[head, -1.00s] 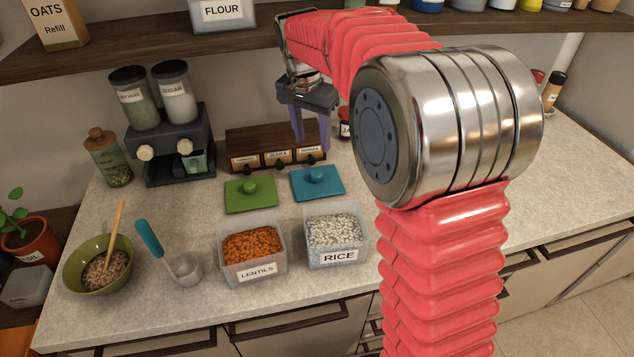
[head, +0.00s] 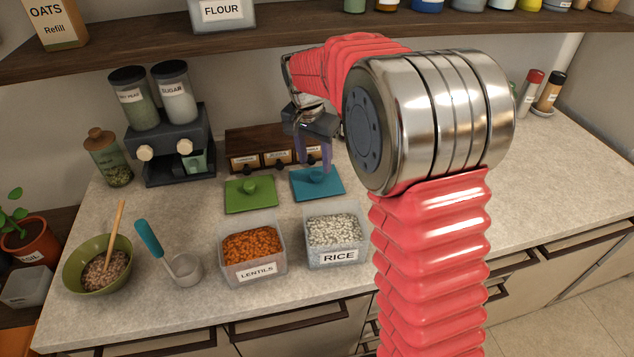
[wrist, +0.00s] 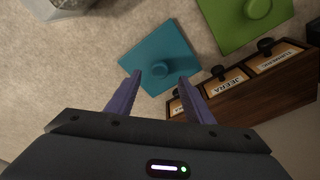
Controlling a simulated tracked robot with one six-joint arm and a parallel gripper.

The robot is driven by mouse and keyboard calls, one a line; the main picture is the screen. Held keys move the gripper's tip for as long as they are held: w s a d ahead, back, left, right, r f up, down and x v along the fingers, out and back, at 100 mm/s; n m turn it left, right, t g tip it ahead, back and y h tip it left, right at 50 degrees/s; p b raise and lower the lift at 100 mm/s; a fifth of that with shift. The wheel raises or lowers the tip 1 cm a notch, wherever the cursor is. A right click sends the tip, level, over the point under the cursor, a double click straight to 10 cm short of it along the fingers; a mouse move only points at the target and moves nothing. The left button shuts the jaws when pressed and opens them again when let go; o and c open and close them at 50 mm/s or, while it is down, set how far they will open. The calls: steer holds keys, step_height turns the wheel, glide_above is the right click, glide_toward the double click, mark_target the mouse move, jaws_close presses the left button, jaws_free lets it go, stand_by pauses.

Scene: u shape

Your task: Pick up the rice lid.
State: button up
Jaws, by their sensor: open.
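The blue square lid (head: 324,189) lies flat on the counter behind the clear container labelled RICE (head: 337,240), which holds white grains. My gripper (head: 313,172) is open and empty, pointing down over the blue lid. A green lid (head: 250,196) lies to the left, behind the container labelled LENTILS (head: 253,250).
A wooden spice drawer box (head: 262,147) stands just behind the lids, close to my fingers. A grinder with jars (head: 170,145) is at the back left. A scoop (head: 165,252) and a green bowl (head: 97,264) are at the front left. A shelf (head: 180,48) runs above.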

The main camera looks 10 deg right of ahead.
mark_target(316, 173)
steer(key=f, duration=0.4)
steer(key=shift+w+d+f, duration=0.1)
steer(key=shift+w+d, duration=0.1)
stand_by(0.3)
jaws_close()
stand_by(0.4)
